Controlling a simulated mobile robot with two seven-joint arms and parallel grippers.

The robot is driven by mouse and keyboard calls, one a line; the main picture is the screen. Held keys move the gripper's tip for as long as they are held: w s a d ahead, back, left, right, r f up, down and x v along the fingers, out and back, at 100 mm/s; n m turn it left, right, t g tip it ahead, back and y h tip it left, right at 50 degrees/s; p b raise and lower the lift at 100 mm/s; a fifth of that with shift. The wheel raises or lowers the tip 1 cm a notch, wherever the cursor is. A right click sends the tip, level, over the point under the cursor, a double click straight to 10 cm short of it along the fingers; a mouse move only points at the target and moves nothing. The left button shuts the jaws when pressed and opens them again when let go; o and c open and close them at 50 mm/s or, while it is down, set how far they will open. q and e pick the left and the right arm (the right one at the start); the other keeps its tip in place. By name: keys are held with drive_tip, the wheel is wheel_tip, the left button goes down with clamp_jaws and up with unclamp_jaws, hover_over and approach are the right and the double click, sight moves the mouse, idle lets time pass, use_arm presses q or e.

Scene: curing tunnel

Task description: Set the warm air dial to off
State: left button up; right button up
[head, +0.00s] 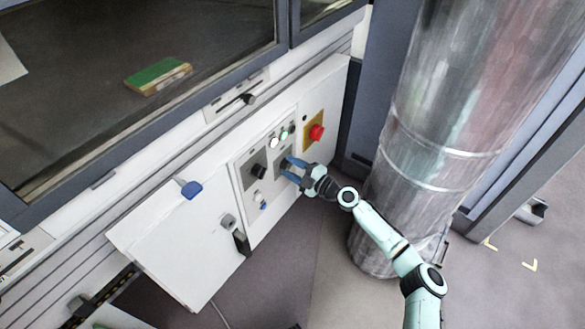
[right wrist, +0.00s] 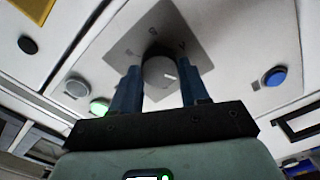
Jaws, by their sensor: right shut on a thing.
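A grey round dial (right wrist: 157,74) sits on a grey plate (right wrist: 160,38) in the right wrist view. Its face has a short white mark towards the right side. The plate has small markings around the dial, too small to read. My right gripper (right wrist: 160,92) has one blue finger on each side of the dial and is shut on it. In the head view my right gripper (head: 295,170) reaches the white control panel (head: 240,212) and hides most of this dial. My left gripper is not in view.
A red button (head: 317,132) on yellow is to the upper right, with lit buttons (head: 274,143) nearby. A large metal duct (head: 425,130) stands close to my right arm. A blue-tagged item (head: 191,189) hangs left.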

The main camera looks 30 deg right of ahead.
drive_tip(key=o, duration=1)
drive_tip(key=shift+o, duration=0.2)
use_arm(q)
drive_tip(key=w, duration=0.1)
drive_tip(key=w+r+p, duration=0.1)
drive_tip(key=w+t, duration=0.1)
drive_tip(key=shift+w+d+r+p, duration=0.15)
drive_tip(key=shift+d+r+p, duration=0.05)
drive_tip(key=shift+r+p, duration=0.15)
use_arm(e)
drive_tip(key=v, duration=1.3)
drive_tip(key=shift+s, duration=0.2)
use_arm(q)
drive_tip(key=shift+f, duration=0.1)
use_arm(e)
drive_tip(key=shift+d, duration=0.1)
